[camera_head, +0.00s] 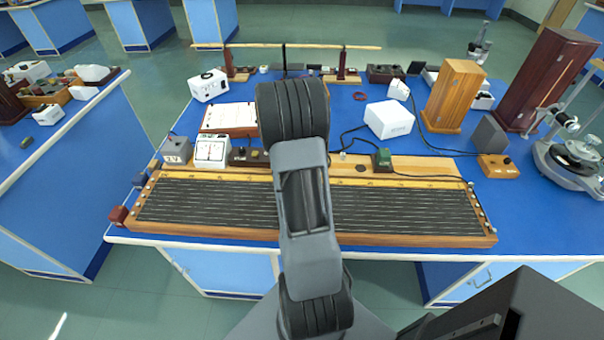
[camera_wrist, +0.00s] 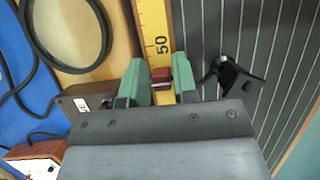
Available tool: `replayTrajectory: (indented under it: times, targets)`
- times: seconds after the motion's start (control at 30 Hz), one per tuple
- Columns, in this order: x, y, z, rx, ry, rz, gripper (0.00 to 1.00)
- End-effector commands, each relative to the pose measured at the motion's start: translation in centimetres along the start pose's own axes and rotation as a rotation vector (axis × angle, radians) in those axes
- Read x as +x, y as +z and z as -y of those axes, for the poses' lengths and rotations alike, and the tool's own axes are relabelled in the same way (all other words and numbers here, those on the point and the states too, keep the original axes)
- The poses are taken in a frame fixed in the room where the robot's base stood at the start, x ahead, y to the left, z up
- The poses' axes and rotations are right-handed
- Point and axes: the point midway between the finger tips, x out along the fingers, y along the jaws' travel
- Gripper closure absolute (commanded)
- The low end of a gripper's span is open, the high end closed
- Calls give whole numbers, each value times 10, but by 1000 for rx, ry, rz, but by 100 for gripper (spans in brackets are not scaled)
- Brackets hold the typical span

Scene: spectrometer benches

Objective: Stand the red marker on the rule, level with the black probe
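In the wrist view my gripper (camera_wrist: 161,80) has its two green fingers on either side of the small dark red marker (camera_wrist: 160,75). The fingers appear to touch both its sides. The marker is over the yellow rule (camera_wrist: 155,22), just below the printed 50; I cannot tell whether its foot touches the rule. The black probe (camera_wrist: 238,78) stands to the right on the dark grooved board, and its near end looks about level with the marker. In the head view the rule (camera_head: 430,183) runs along the back of the board, and my arm hides the gripper, marker and probe.
The grooved board (camera_head: 400,208) fills the bench front. A black ring (camera_wrist: 68,35) and cables lie left in the wrist view.

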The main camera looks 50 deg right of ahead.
Motion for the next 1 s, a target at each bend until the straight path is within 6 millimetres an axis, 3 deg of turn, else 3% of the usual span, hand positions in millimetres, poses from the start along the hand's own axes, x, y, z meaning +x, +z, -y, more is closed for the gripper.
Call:
replayTrajectory:
  times: [0.17, 0.53, 1.0]
  targets:
    - [0, 0, 0, 0, 0, 0, 56]
    - [-10, 1, -1, 0, 3, -1, 56]
    - [-95, 1, -1, 0, 4, -1, 56]
